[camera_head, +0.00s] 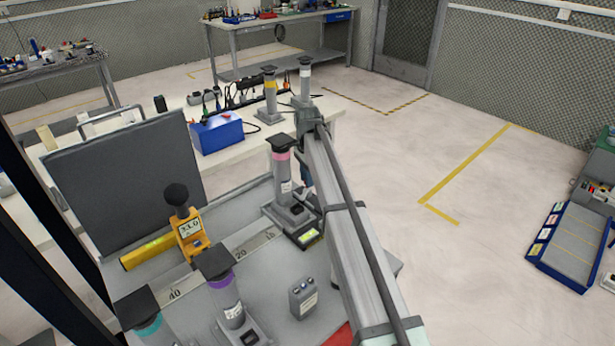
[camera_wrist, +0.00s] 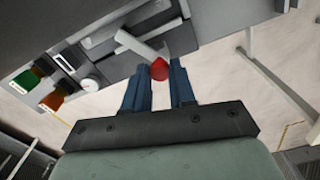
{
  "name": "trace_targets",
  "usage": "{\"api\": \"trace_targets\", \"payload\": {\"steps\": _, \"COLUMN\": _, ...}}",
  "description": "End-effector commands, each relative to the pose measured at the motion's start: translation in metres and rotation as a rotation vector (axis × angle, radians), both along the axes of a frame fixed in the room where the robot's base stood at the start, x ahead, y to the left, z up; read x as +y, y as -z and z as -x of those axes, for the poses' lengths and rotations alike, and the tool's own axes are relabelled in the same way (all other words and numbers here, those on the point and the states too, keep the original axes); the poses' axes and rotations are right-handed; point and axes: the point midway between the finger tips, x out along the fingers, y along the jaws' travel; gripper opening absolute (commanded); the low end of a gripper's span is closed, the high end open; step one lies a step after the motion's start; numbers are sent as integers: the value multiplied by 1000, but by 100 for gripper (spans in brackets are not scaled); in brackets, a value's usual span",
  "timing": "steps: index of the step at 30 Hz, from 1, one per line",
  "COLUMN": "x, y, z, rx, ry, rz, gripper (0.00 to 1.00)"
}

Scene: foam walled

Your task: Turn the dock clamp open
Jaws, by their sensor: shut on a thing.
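In the wrist view, the dock clamp shows as a grey lever (camera_wrist: 133,43) with a red knob (camera_wrist: 160,70) at its end, on a grey panel. My gripper (camera_wrist: 161,72) has its two blue fingers on either side of the red knob and is shut on it. The lever slants from upper left down to the knob. In the head view my arm covers most of this area, and I cannot make out the clamp there.
Beside the lever are a green block (camera_wrist: 30,78), an orange block (camera_wrist: 53,100) and a round white dial (camera_wrist: 90,85). In the head view, a pink-banded post (camera_head: 281,180) stands close left of my arm. A purple-banded post (camera_head: 222,290) and yellow meter (camera_head: 190,235) stand farther left.

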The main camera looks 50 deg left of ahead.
Motion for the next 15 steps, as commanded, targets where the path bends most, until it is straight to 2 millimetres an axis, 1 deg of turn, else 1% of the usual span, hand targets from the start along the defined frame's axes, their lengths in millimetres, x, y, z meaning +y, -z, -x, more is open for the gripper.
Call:
{"api": "trace_targets", "payload": {"steps": 5, "x": 0, "y": 0, "z": 1, "rx": 1, "ry": 0, "rz": 0, "gripper": 0}}
{"api": "trace_targets", "payload": {"steps": 6, "x": 0, "y": 0, "z": 1, "rx": 1, "ry": 0, "rz": 0, "gripper": 26}}
{"api": "trace_targets", "payload": {"steps": 13, "x": 0, "y": 0, "z": 1, "rx": 1, "ry": 1, "rz": 0, "gripper": 48}}
{"api": "trace_targets", "payload": {"steps": 14, "x": 0, "y": 0, "z": 1, "rx": 1, "ry": 1, "rz": 0, "gripper": 50}}
{"api": "trace_targets", "payload": {"steps": 15, "x": 0, "y": 0, "z": 0, "rx": 1, "ry": 1, "rz": 0, "gripper": 50}}
